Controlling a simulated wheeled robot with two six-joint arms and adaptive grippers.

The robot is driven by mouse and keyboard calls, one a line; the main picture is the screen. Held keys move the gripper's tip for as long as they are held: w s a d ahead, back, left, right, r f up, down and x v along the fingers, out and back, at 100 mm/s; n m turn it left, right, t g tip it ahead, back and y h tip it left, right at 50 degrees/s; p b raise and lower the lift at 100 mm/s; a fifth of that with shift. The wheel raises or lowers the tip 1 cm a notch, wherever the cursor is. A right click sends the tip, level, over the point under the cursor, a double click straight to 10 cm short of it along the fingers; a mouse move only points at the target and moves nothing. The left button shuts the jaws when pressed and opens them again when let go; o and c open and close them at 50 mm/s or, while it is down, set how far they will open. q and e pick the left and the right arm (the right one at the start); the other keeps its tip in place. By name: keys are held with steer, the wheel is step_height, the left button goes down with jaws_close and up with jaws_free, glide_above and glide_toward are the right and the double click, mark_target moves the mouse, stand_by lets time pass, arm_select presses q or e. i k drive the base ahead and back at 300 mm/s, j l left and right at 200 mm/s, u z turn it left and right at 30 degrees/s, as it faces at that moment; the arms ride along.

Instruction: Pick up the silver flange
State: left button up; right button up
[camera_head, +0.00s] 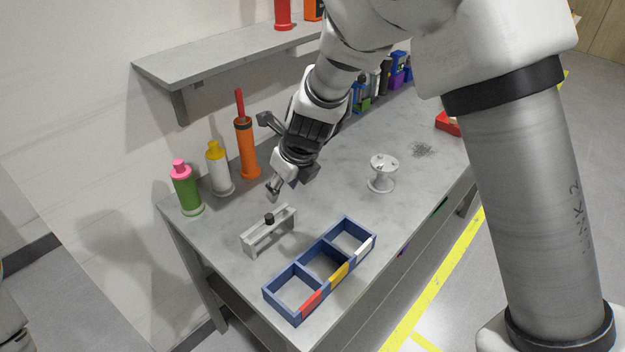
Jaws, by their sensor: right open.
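A silver, spool-shaped piece (383,172) with a round top and a round base stands upright on the grey workbench, right of centre. It looks like the silver flange. My right gripper (272,156) is open and empty, with its fingers spread above the back left part of the bench. It is well to the left of the silver piece and apart from it. My left gripper is out of view.
A blue three-compartment tray (287,309) stands at the bench front. Behind it is a grey bracket (268,231) with a black knob. Green (185,190), white (219,172) and orange (247,150) bottles line the wall side. A shelf (225,60) overhangs the back.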

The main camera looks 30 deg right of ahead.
mark_target(380, 184)
steer(key=z, duration=1.3)
